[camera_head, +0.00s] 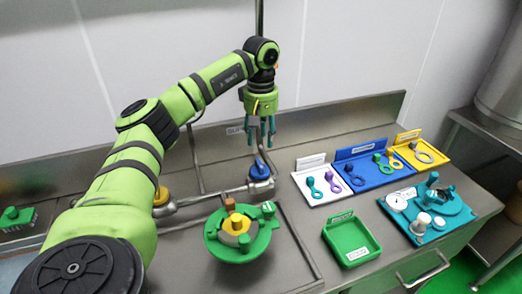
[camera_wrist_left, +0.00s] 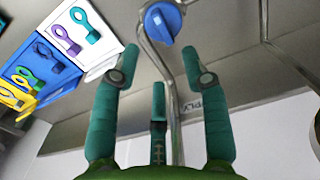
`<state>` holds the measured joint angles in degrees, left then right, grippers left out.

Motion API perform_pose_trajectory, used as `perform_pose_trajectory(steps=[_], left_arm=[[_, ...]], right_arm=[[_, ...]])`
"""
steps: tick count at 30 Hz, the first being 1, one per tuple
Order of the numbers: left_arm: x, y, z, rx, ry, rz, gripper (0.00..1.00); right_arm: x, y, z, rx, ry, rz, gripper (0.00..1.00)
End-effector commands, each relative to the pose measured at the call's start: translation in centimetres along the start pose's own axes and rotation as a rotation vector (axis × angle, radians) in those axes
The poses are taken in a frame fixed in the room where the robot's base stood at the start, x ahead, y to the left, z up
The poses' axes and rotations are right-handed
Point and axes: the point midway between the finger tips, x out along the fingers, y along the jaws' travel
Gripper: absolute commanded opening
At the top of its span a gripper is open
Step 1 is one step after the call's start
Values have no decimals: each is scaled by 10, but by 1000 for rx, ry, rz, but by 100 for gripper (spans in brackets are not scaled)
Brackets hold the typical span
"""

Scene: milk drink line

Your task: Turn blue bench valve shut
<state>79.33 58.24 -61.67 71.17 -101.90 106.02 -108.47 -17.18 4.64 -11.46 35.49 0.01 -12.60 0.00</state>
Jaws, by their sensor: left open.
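The blue bench valve (camera_head: 260,170) stands on a metal pipe at the back of the steel bench. Its blue round handle (camera_wrist_left: 161,23) shows at the top of the left wrist view, with a pale mark on its face. My left gripper (camera_head: 261,138) hangs above the valve, fingers pointing down, open and empty. In the left wrist view its teal fingers (camera_wrist_left: 160,62) are spread, and the handle lies beyond their tips, apart from them. My right gripper is in neither view.
A yellow valve (camera_head: 161,196) is on the pipe to the left. A green round fixture (camera_head: 211,240) is in front. White (camera_head: 309,199), blue (camera_head: 342,171) and yellow (camera_head: 403,152) trays hold ring-ended tools at right, near an empty green tray (camera_head: 335,246) and a teal fixture (camera_head: 413,232).

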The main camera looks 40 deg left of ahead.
Motion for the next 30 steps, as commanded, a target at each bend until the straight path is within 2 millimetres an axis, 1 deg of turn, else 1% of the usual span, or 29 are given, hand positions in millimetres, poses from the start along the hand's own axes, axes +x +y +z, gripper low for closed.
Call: perform_pose_trajectory(steps=[1,3,6,9,27,30], left_arm=[[-10,1,0,-1,1,4,45],[-20,1,0,-1,2,3,45],[-30,1,0,0,1,2,45],[-34,0,0,0,1,0,45],[-35,0,0,0,0,-1,45],[-34,0,0,0,0,-1,45]], right_arm=[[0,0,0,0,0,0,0],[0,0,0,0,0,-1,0],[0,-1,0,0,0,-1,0],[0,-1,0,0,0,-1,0],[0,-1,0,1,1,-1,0],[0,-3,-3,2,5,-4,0]])
